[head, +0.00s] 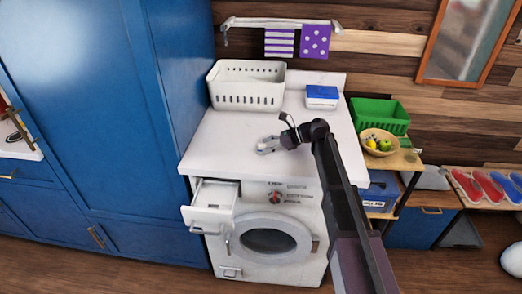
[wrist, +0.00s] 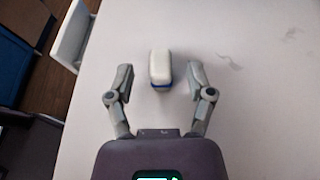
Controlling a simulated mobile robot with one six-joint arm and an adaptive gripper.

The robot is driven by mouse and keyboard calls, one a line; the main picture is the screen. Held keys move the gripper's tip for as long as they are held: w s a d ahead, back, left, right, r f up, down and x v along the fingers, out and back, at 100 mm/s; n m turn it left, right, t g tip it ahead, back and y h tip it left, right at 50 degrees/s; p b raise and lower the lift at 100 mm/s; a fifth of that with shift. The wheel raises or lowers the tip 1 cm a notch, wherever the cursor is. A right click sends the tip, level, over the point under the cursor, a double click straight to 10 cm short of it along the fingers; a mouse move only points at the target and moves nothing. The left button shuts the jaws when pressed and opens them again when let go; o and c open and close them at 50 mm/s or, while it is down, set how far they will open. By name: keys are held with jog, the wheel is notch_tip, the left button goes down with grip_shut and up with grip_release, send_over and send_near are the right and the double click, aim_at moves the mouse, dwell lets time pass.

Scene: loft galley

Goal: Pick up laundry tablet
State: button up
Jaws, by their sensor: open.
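The laundry tablet (wrist: 160,66) is a small white block with a blue band, lying on the white top of the washing machine (head: 225,135). In the wrist view my gripper (wrist: 160,82) is open, one finger on each side of the tablet with a gap at both sides. The tablet lies between and slightly ahead of the fingertips. In the head view my gripper (head: 266,146) is over the middle of the top, and I cannot make out the tablet there.
A white basket (head: 246,99) and a blue-and-white box (head: 321,97) stand at the back of the top. The detergent drawer (head: 213,203) is pulled out at the front left. A tall blue cabinet (head: 180,70) stands left. A green basket (head: 380,114) and fruit bowl (head: 370,148) are right.

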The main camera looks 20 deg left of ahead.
dwell(0.3)
grip_shut()
jog(key=shift+r, duration=0.25)
notch_tip(320, 180, up, 3)
jog(key=p, duration=0.3)
jog(key=shift+s+r+p, duration=0.25)
jog(key=shift+r+p, duration=0.05)
jog(key=shift+p, duration=0.2)
jog(key=s+a+r+p, duration=0.1)
jog(key=s+a, duration=0.2)
jog(key=s, duration=1.2)
jog(key=shift+s, duration=0.1)
